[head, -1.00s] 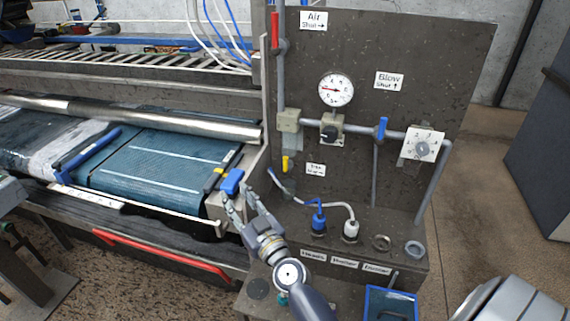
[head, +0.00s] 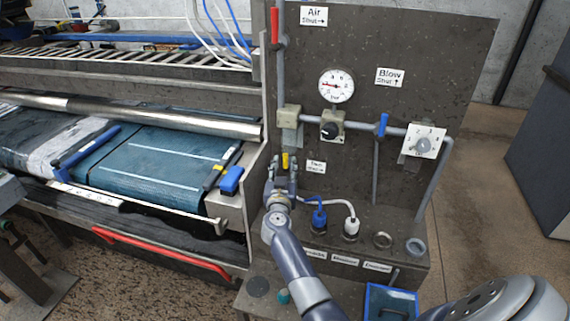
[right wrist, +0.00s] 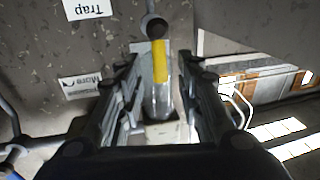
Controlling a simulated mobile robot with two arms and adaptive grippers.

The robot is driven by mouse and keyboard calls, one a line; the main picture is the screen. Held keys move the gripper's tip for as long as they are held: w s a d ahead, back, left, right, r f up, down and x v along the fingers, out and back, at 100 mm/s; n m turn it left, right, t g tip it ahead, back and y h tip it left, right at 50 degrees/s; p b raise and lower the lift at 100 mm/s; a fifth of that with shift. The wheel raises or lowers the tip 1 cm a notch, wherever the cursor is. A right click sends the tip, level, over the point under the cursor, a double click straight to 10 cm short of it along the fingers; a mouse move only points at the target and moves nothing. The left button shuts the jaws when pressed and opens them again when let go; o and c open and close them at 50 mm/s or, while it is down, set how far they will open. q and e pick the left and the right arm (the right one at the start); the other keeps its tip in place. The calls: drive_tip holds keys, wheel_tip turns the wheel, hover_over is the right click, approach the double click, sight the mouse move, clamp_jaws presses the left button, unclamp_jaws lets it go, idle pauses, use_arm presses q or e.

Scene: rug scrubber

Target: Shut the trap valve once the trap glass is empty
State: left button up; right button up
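The yellow trap valve handle (head: 285,159) hangs under the trap on the dark panel. In the right wrist view the yellow handle (right wrist: 160,62) points along the trap's axis. My right gripper (head: 282,165) is at the handle. In the right wrist view its fingers (right wrist: 160,92) are spread on either side of the handle and trap, with gaps, gripping nothing. The trap glass (right wrist: 158,102) shows greyish between the fingers; I cannot tell whether any liquid is in it. The trap label (head: 316,167) is right of the handle. My left gripper is out of view.
Blue plug (head: 319,217) and white plug (head: 351,228), with cables, stand on the ledge close right of my gripper. A gauge (head: 336,86) and a blue valve handle (head: 382,125) are on the panel. The scrubber's blue end block (head: 231,181) is close left.

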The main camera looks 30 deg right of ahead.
drive_tip(key=shift+x, duration=1.4)
clamp_jaws()
drive_tip(key=shift+s+m, duration=0.1)
drive_tip(key=shift+m, duration=0.2)
drive_tip(key=s+d+f+m+h+b, duration=0.1)
drive_tip(key=f+m+h+b, duration=0.1)
drive_tip(key=m+b, duration=0.5)
drive_tip(key=s+d+f+m+g+h+b, duration=0.1)
drive_tip(key=s+f+m+h+b, duration=0.1)
drive_tip(key=m+b, duration=0.5)
drive_tip(key=shift+d+f+m, duration=0.3)
drive_tip(key=shift+f+m, duration=0.2)
drive_tip(key=shift+m, duration=2.3)
